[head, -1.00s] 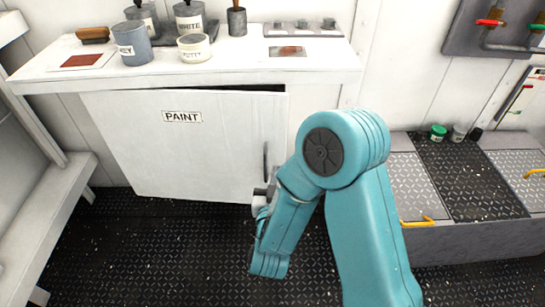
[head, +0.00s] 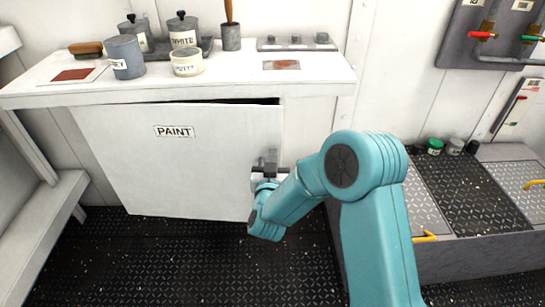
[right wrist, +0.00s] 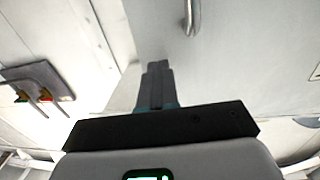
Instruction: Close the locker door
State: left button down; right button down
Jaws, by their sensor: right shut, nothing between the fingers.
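The locker door (head: 165,165) is a white panel with a PAINT label under the counter. It stands a little ajar, with a dark gap along its top edge toward the right. My right gripper (head: 270,166) is in front of the door's right edge, around handle height, and hides the handle in the head view. In the right wrist view its fingers (right wrist: 157,78) are shut and empty, pointing at the pale panel. The metal handle (right wrist: 191,18) shows above and right of the fingertips, apart from them in the picture. Whether the fingers touch the door I cannot tell. My left gripper is out of view.
The white counter (head: 330,82) above holds a grey pot (head: 126,56), a putty tub (head: 187,63), a brush and other cans. A white shelf frame (head: 50,205) stands at left. Grey lockers with yellow handles (head: 425,237) stand at right. The dark deck in front is clear.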

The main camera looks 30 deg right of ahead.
jog(key=shift+w+d, duration=0.3)
jog(key=shift+w, duration=0.15)
